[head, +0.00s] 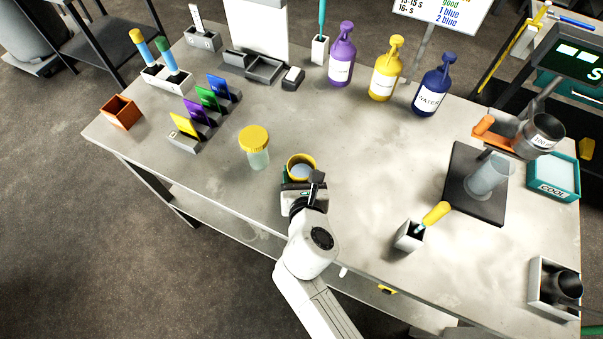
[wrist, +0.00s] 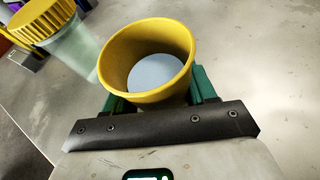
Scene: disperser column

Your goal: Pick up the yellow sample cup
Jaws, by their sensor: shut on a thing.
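The yellow sample cup (head: 301,162) is open at the top with a pale grey-blue inside. In the wrist view the cup (wrist: 148,58) sits between the green fingers of my gripper (wrist: 155,100), which is shut on it. The cup looks upright. In the head view my gripper (head: 299,180) is near the front edge of the table, with the cup at its far end. Whether the cup's base touches the table is hidden.
A clear jar with a yellow lid (head: 254,141) stands just left of the cup, close to it. A small holder with a yellow-handled tool (head: 410,235) is at the right. Bottles (head: 385,75) stand at the back. The table (head: 350,130) is clear right of the cup.

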